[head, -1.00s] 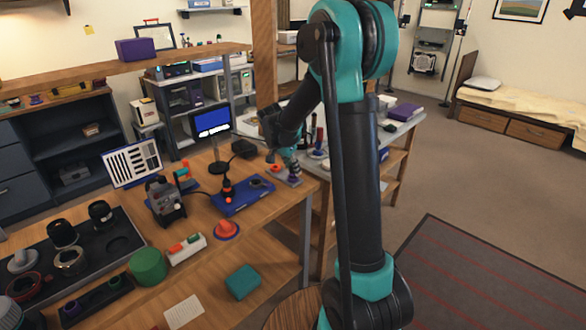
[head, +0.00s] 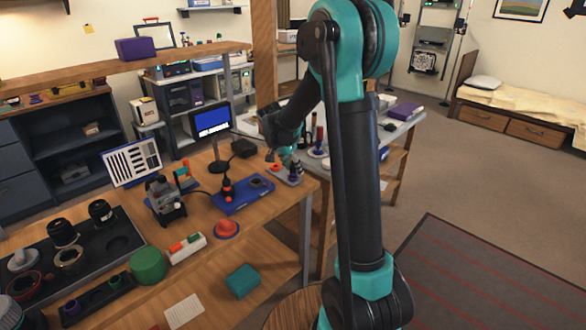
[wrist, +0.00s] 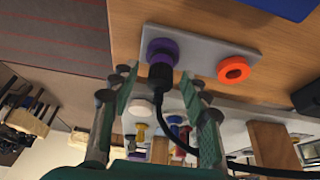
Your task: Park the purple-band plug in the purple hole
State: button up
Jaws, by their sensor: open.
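The purple-band plug (wrist: 160,72) is a dark plug with a black cable running from it. It stands at the purple ring (wrist: 158,50) on a grey plate (wrist: 205,50). Its dark end points toward my wrist camera; how deep it sits is hidden. In the head view the plug (head: 296,169) stands upright on the plate (head: 287,178). My gripper (wrist: 159,88) is open, its teal fingers spread on both sides of the plug and cable, with gaps showing. In the head view the gripper (head: 275,154) is small and partly hidden by the arm.
An orange ring (wrist: 234,69) lies on the same plate beside the purple one. A blue tray (head: 243,197), a red dome (head: 227,229) and a monitor (head: 211,122) share the wooden bench. A side table with several upright items stands behind.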

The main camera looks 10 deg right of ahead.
jog(key=v, duration=1.1)
jog(key=shift+r, duration=0.35)
jog(key=shift+s, duration=0.1)
